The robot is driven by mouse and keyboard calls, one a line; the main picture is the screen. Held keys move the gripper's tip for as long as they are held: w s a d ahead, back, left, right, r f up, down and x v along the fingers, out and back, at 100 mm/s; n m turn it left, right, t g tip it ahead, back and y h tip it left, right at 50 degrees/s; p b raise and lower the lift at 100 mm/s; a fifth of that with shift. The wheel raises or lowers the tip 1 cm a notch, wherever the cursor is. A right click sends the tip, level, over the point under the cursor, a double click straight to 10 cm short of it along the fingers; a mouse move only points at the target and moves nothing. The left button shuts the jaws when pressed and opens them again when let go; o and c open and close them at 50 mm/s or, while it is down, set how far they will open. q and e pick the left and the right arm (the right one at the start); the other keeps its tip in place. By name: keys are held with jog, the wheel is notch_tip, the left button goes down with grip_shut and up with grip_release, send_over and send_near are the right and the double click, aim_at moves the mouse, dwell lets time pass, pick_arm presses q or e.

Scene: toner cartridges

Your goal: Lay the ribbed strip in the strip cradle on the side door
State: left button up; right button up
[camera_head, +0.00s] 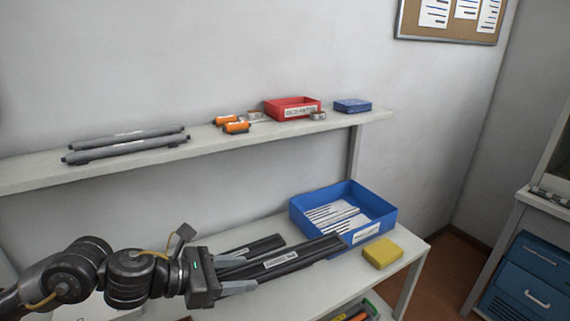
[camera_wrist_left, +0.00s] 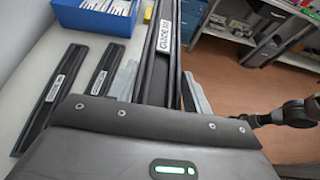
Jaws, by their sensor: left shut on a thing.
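My left gripper (camera_head: 243,275) is shut on a long dark strip with a white label (camera_head: 300,257). The strip reaches right, toward the front of the blue bin, and appears held above the bench. In the left wrist view, the strip (camera_wrist_left: 159,65) runs away from me between the two fingers of the gripper (camera_wrist_left: 160,85). Two similar dark labelled strips lie on the bench to its left, one farther left (camera_wrist_left: 62,90) and one nearer (camera_wrist_left: 103,78). I cannot make out the side door or its strip cradle.
The bench holds a blue bin (camera_head: 376,231) of papers and a yellow block (camera_head: 382,252). The shelf (camera_head: 200,143) above carries grey rollers (camera_head: 125,143), orange parts (camera_head: 236,127), a red bin (camera_head: 292,108) and a blue box (camera_head: 352,105). Blue drawers (camera_head: 530,280) stand at right, across open floor.

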pick_arm(q)
jog(key=shift+w+a+r+m, duration=0.2)
jog(key=shift+a+r, duration=0.15)
jog(key=shift+r, duration=0.25)
jog(key=shift+w+a+r+m, duration=0.15)
jog(key=shift+a+r, duration=0.15)
jog(key=shift+r, duration=0.25)
jog(key=a, duration=0.1)
jog(key=a+f, duration=0.1)
jog(key=a, duration=0.1)
jog(key=shift+s+f, duration=0.1)
jog(key=shift+f, duration=0.1)
jog(key=s+a+f+n+t, duration=0.1)
jog(key=s+a+f+n, duration=0.1)
jog(key=a+f, duration=0.3)
jog(key=shift+s+a+f+t+y, duration=0.35)
jog(key=shift+s+f, duration=0.25)
jog(key=shift+f, duration=0.8)
